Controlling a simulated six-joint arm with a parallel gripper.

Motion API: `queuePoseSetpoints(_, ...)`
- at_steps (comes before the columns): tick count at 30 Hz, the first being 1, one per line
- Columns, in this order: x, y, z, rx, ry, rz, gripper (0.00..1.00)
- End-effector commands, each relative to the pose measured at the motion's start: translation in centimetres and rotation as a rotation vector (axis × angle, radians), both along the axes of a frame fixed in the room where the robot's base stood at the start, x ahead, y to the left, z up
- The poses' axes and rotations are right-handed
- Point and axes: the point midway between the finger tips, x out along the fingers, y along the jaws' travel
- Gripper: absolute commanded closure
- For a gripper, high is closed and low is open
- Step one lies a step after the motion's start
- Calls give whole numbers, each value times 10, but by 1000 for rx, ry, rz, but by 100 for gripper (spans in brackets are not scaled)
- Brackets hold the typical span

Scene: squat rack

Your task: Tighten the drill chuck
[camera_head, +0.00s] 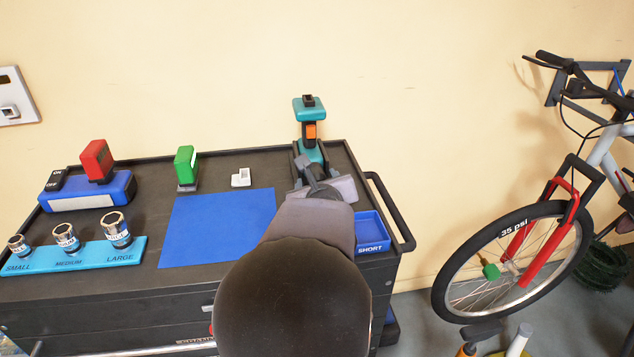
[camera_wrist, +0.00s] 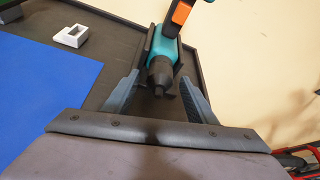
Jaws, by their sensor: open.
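A teal and black drill (camera_head: 311,150) with an orange trigger stands in a dark holder at the right back of the cart top, its handle pointing up. In the wrist view its black chuck (camera_wrist: 160,74) points toward my gripper. My gripper (camera_wrist: 160,92) is open, with one finger on each side of the chuck. I cannot tell whether either finger touches it. In the head view my own arm covers most of the gripper and the chuck.
A blue mat (camera_head: 215,225) lies left of my arm, with a small white block (camera_head: 241,177) behind it. A blue tray marked SHORT (camera_head: 371,232) is right of my arm. Sockets stand on a light blue rack (camera_head: 75,256) at left. A bicycle (camera_head: 520,250) stands at right.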

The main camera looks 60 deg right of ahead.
Motion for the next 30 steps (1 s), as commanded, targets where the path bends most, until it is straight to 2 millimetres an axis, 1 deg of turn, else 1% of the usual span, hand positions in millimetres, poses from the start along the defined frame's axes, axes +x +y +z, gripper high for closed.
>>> queuePoseSetpoints(6, 5, -6, -3, -1, -1, 0, 49)
queuePoseSetpoints(14, 5, -6, -3, -1, -1, 0, 49)
queuePoseSetpoints(15, 5, -6, -3, -1, -1, 0, 58)
queuePoseSetpoints(17, 5, -6, -3, -1, -1, 0, 72)
queuePoseSetpoints(18, 5, -6, -3, -1, -1, 0, 82)
queuePoseSetpoints(19, 5, -6, -3, -1, -1, 0, 89)
queuePoseSetpoints(25, 5, -7, -2, 7, -8, -1, 90)
queuePoseSetpoints(30, 3, -8, 1, 64, -63, -5, 90)
